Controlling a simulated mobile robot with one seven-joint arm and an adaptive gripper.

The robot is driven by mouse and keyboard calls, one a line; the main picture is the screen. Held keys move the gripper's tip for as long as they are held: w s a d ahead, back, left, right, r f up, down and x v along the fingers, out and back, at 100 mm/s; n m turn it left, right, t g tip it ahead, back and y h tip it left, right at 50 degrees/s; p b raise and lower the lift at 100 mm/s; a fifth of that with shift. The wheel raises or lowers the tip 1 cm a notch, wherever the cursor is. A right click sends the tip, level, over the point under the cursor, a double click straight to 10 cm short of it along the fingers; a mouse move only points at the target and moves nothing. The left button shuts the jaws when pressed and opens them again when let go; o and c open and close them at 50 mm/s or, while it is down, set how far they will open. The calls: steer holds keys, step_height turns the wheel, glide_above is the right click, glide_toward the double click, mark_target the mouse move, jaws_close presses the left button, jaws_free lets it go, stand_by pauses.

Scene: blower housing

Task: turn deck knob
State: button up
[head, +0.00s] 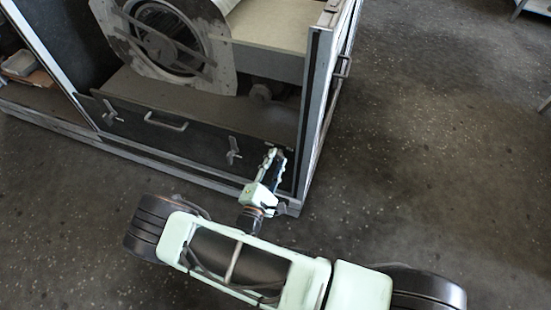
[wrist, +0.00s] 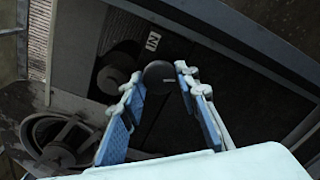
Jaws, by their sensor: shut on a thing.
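The deck knob (wrist: 158,73) is a dark round knob with a small pale mark, seen between my fingertips in the wrist view. My gripper (wrist: 158,84) is shut on it, with one blue-padded finger on each side. In the head view my gripper (head: 275,155) reaches to the lower right corner of the blower housing (head: 195,140). The knob cannot be made out there behind the fingers. A white letter label (wrist: 153,41) shows on the dark surface just beyond the knob in the wrist view.
A removable-looking panel with a handle (head: 166,122) and two T-shaped latches (head: 234,151) lies left of my gripper. A round blower (head: 165,45) sits behind it. The housing's upright corner post (head: 311,110) stands close on the right. The floor (head: 430,150) to the right is clear.

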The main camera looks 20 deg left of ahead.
steer(key=m+p, duration=0.1)
steer(key=m, duration=0.3)
steer(key=shift+m+p, duration=1.05)
steer(key=shift+m, duration=1.55)
steer(key=o, duration=1.2)
steer(key=shift+c, duration=0.2)
steer(key=s+a, duration=0.1)
steer(key=s, duration=1.1)
